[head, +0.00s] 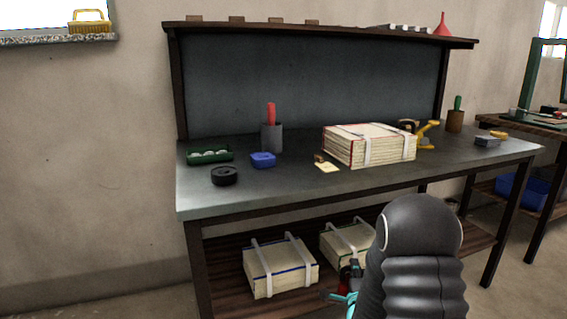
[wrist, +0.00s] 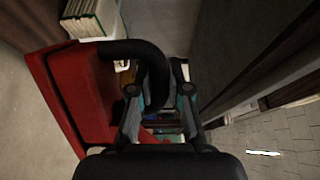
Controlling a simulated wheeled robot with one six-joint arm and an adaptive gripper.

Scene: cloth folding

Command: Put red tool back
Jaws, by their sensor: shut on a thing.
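My gripper (head: 343,295) is low in front of the bench in the head view, mostly hidden behind my dark arm. In the wrist view my gripper (wrist: 159,95) is shut on the black curved handle of a large red tool (wrist: 75,95). The tool's red body fills the left of that view. Only a small red part of it (head: 353,272) shows in the head view, beside the lower shelf. A red-handled item (head: 271,113) stands upright in a grey cup (head: 271,138) on the bench top.
The bench top (head: 300,182) holds a green tray (head: 210,154), a blue box (head: 263,159), a black ring (head: 224,176) and a strapped paper stack (head: 370,145). Its front edge is clear. Strapped stacks (head: 280,266) sit on the lower shelf. Another table (head: 538,148) stands at right.

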